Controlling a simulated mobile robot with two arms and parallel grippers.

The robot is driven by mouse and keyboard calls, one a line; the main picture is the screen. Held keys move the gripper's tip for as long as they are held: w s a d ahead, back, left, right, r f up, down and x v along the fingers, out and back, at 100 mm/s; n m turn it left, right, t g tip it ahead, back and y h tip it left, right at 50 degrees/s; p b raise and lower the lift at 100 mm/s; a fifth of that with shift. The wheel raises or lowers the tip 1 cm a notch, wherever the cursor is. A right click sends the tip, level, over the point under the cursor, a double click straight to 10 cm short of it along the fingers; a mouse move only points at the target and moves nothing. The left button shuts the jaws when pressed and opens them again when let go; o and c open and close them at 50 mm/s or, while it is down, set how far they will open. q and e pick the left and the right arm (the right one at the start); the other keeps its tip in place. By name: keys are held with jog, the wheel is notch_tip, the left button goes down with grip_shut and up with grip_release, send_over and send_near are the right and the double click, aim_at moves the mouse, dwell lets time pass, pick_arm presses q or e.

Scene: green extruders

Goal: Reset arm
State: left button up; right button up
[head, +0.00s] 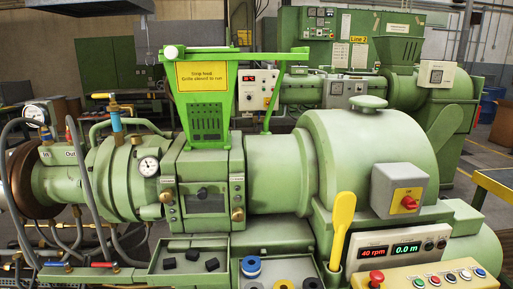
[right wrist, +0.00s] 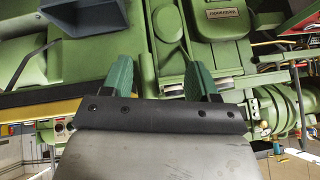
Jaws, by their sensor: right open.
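My right gripper (right wrist: 162,76) shows in the right wrist view, with two dark green fingers set wide apart. It is open, and nothing is visible between the fingers except green machine surface beyond them. I cannot tell how far the fingertips are from that surface. Neither of my arms shows in the head view, and my left gripper is not in view. The green extruder (head: 280,165) fills the middle of the head view, with a bright green hopper (head: 207,95) on top.
A tray (head: 188,268) with several black pieces lies at the front of the extruder. A yellow scoop (head: 341,225) stands upright right of centre. A button panel (head: 435,278) and a display box (head: 400,248) are at the lower right. Another green machine (head: 430,85) stands behind.

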jog(key=s+a+n+g+h, duration=0.2)
jog(key=s+n+g, duration=0.1)
jog(key=s, duration=0.8)
notch_tip(320, 180, down, 25)
jog(key=g, duration=0.2)
jog(key=s+d+f, duration=0.2)
jog(key=s+f, duration=1.5)
jog(key=shift+d+f+g, duration=0.15)
jog(key=shift+d+g, duration=0.15)
jog(key=shift+g, duration=0.1)
